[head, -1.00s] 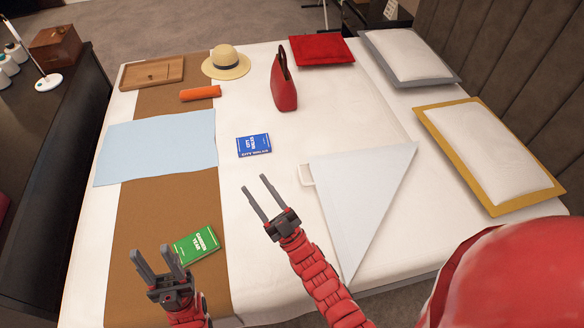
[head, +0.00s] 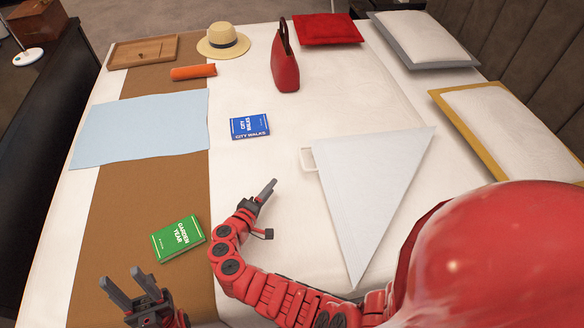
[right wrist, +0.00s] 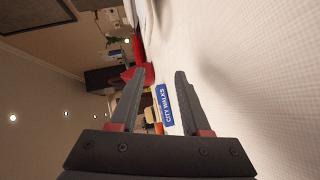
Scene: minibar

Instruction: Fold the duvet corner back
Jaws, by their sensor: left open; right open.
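The duvet corner (head: 372,190) shows in the head view as a pale grey-blue triangle lying flat on the white bed, its point toward me. A white loop-shaped tab (head: 308,159) sticks out at its upper left corner. My right gripper (head: 268,186) is left of the triangle, apart from it and seen nearly edge-on. In the right wrist view its jaws (right wrist: 158,75) are open and empty, with white bedding beside them. My left gripper (head: 122,279) is open and empty over the brown runner, near the front left.
A green book (head: 177,238) lies on the runner (head: 125,205) between the grippers. A blue book (head: 249,126), red bag (head: 285,65), straw hat (head: 222,42), orange roll (head: 193,72) and pale blue cloth (head: 140,128) lie farther back.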

